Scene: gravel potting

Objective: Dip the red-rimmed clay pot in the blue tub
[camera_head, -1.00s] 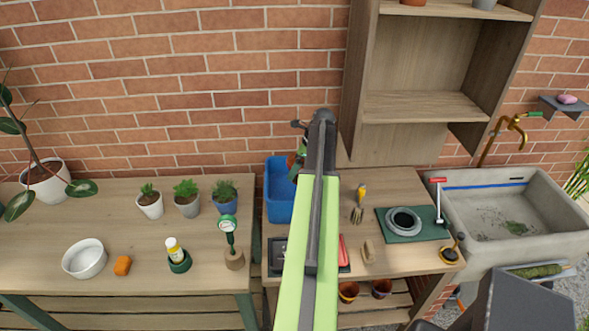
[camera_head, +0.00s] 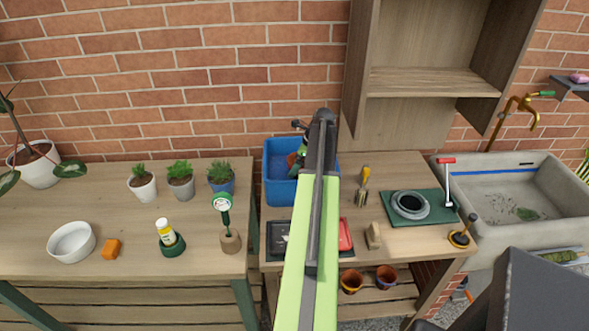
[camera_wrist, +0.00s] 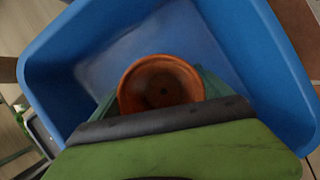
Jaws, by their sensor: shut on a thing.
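The blue tub (camera_head: 280,190) stands at the back left of the right-hand bench, partly hidden by my arm. In the wrist view the tub (camera_wrist: 262,50) surrounds the clay pot (camera_wrist: 160,68), which has an orange-red rim and shows its open mouth to the camera. My gripper (camera_wrist: 160,92) is shut on the pot, with teal fingers showing at both its sides. In the head view my gripper (camera_head: 299,152) is at the tub, with a bit of the pot beside it. I cannot tell whether the pot touches the tub floor.
A dark tray (camera_head: 277,238) lies in front of the tub. A hand fork (camera_head: 363,188) and a green mat (camera_head: 442,210) are to the right. Two pots (camera_head: 351,281) stand on the lower shelf. A potted plant (camera_head: 221,180) stands left of the tub.

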